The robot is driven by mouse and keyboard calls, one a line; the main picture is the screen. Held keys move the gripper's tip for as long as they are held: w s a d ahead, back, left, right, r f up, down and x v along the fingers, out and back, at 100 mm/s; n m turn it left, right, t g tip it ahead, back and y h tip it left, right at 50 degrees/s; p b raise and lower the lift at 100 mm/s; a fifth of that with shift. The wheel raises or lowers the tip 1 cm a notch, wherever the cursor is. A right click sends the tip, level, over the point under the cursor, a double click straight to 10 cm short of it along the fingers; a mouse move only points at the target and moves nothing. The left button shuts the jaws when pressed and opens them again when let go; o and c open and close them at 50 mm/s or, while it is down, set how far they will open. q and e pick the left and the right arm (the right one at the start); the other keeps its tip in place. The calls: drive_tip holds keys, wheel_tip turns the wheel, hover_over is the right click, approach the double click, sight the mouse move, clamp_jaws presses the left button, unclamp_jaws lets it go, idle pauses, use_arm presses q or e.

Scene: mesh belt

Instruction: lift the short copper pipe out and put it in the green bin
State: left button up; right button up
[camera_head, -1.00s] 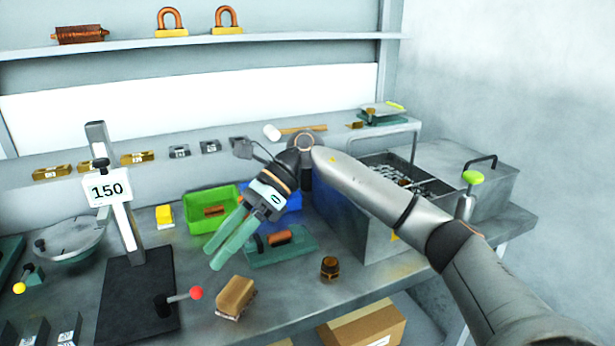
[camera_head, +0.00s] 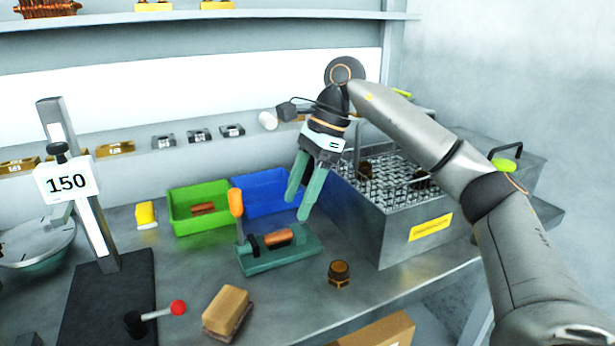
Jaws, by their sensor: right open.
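A short copper pipe (camera_head: 279,238) lies in a green clamp fixture (camera_head: 262,263) on the bench. The fixture's orange-tipped handle (camera_head: 236,203) stands upright at its left. The green bin (camera_head: 183,226) is behind and left of the fixture, with another copper piece (camera_head: 203,208) inside it. My right gripper (camera_head: 298,206) is open and empty, fingers pointing down. In the picture its fingertips are above and right of the pipe, in front of the blue bin; their exact height is unclear. My left gripper is not in view.
A blue bin (camera_head: 245,207) adjoins the green bin. A grey tank (camera_head: 393,243) with a mesh basket holding copper parts stands at right. A copper fitting (camera_head: 339,274), a wooden-backed brush or block (camera_head: 227,307) and a red-knobbed stand (camera_head: 110,290) occupy the front bench.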

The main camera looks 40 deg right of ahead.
sight(285, 231)
drive_tip(key=b+x, duration=0.1)
drive_tip(key=x, duration=0.5)
drive_tip(key=shift+a, duration=0.15)
clamp_jaws()
unclamp_jaws()
idle(0.5)
drive_tip(key=shift+r, duration=0.15)
